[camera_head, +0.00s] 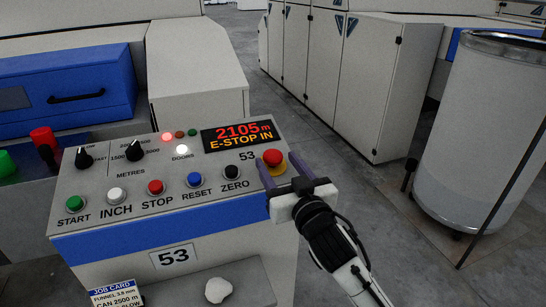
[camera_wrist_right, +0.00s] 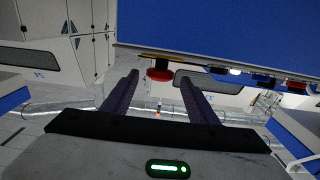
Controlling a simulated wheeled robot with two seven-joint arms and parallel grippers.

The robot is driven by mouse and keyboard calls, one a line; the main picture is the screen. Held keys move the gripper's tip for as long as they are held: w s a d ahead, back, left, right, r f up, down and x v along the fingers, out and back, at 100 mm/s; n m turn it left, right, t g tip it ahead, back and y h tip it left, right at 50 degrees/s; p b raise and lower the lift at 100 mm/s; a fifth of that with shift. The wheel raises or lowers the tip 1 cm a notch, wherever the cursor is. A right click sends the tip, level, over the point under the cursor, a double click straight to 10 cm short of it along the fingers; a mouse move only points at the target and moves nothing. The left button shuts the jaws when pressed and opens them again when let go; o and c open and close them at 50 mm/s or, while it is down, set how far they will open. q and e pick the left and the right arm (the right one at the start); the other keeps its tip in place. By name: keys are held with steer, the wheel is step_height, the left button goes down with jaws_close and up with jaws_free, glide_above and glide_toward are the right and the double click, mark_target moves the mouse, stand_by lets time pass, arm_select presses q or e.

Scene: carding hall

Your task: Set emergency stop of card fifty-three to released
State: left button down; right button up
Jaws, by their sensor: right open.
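The emergency stop of card fifty-three is a red mushroom button (camera_head: 272,158) on a yellow base at the right end of the sloping control panel (camera_head: 130,172). The panel's display (camera_head: 238,136) reads "2105 m" and "E-STOP IN". My right gripper (camera_head: 280,168) is open, with its two purple fingers on either side of the red button in the head view. In the right wrist view, the red button (camera_wrist_right: 160,74) appears beyond and between the open fingertips (camera_wrist_right: 160,84). I cannot tell whether the fingers touch it. My left gripper is not in view.
A row of push buttons, including the black ZERO button (camera_head: 232,171), lies left of the stop. Two knobs stand above it. A white lump (camera_head: 218,290) and a job card (camera_head: 113,295) lie on the ledge below. A tall grey can (camera_head: 478,135) stands at right.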

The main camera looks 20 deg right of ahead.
mark_target(274, 154)
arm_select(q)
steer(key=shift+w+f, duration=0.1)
arm_select(e)
steer(key=shift+w, duration=2.05)
